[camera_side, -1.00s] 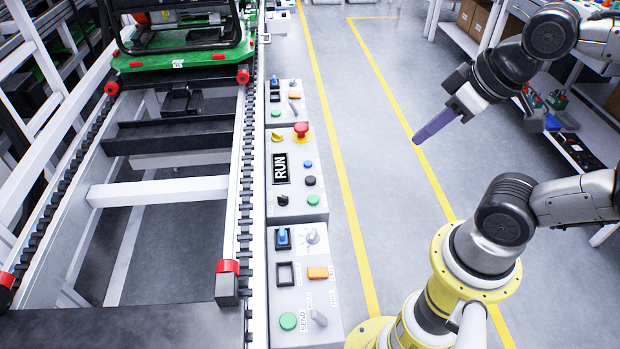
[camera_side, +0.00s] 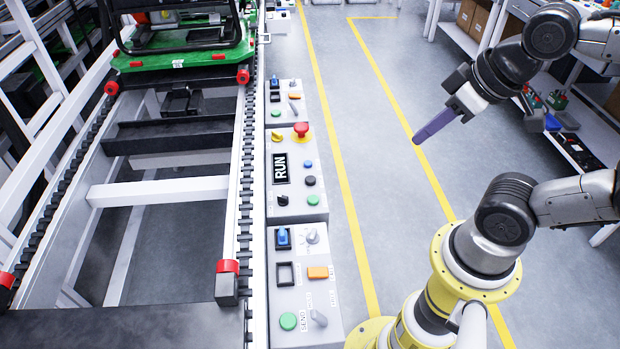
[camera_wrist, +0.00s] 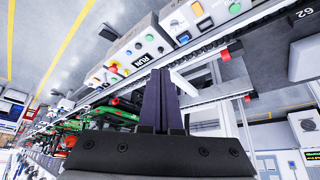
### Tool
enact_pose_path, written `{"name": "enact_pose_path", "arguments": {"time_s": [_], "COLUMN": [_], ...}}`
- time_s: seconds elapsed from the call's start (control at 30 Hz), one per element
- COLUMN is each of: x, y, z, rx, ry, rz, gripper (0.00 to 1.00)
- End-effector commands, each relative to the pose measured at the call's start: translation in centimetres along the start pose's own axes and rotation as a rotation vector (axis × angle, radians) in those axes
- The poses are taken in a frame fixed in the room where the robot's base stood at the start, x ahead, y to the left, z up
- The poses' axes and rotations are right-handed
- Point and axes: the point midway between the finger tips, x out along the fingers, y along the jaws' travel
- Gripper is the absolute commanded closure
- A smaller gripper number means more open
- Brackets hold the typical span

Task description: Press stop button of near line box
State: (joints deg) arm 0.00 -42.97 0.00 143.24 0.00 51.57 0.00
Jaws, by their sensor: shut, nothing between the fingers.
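The line box with the RUN display (camera_side: 296,215) stands beside the conveyor rail. No stop label is legible. The display also shows in the wrist view (camera_wrist: 147,58). My gripper (camera_side: 418,140) has long purple fingers, closed together and empty. It hangs over the floor, right of the box and apart from it. In the wrist view its fingers (camera_wrist: 162,74) cover part of the conveyor.
A nearer box (camera_side: 290,268) has a green SEND button (camera_side: 288,321) and an orange switch (camera_side: 318,272). A smaller box (camera_side: 275,125) stands farther along. A green pallet (camera_side: 190,60) sits on the far conveyor.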

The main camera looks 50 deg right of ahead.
Motion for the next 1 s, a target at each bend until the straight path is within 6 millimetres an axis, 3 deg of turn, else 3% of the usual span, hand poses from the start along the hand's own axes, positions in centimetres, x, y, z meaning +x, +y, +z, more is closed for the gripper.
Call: {"name": "enact_pose_path", "arguments": {"time_s": [0.33,0.47,0.6,0.73,0.87,1.0], "x": [0.0,-0.2,-1.0,-0.3,1.9,5.8], "y": [0.0,0.0,0.1,0.4,1.0,2.0], "z": [-0.1,-2.2,-7.3,-12.8,-18.0,-22.5], "rx": [0.017,0.081,0.188,0.305,0.419,0.532], "ry": [0.006,0.095,0.277,0.405,0.495,0.562], "rz": [0.0,-0.003,-0.022,-0.049,-0.078,-0.108], "gripper": [1.0,1.0,1.0,1.0,1.0,1.0]}}
